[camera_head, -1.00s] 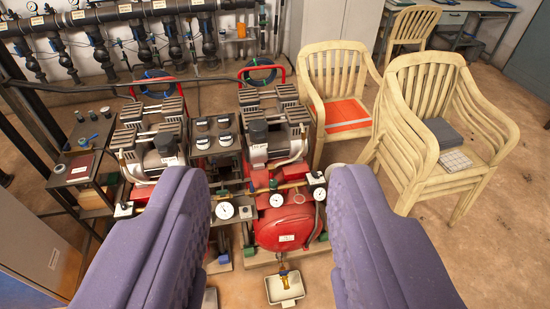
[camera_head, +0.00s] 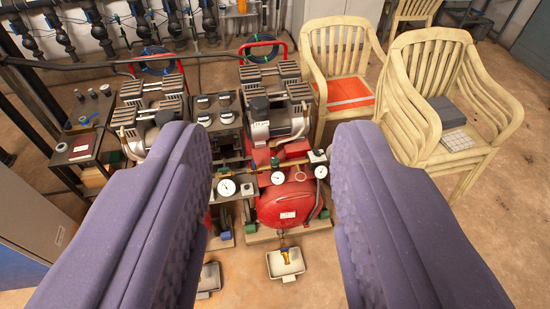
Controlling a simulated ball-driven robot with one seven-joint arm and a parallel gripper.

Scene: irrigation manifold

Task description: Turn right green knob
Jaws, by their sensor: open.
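The right green knob (camera_head: 275,161) is a small green piece on the pipework above the red tank (camera_head: 288,203). Another green knob (camera_head: 222,171) sits to its left, near a white gauge. My gripper (camera_head: 272,135) has two thick purple padded fingers, wide apart, at the left and right of the picture. The right green knob shows in the gap between them, farther off. Nothing is between the fingers and they touch nothing that I can see. The left finger hides part of the left machine's lower area.
White gauges (camera_head: 278,178) line the pipe by the knob. Compressor units (camera_head: 270,115) stand behind it. Stacked cream chairs (camera_head: 430,100) stand at the right. A small tray (camera_head: 285,263) lies on the floor in front, with bare floor around it.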

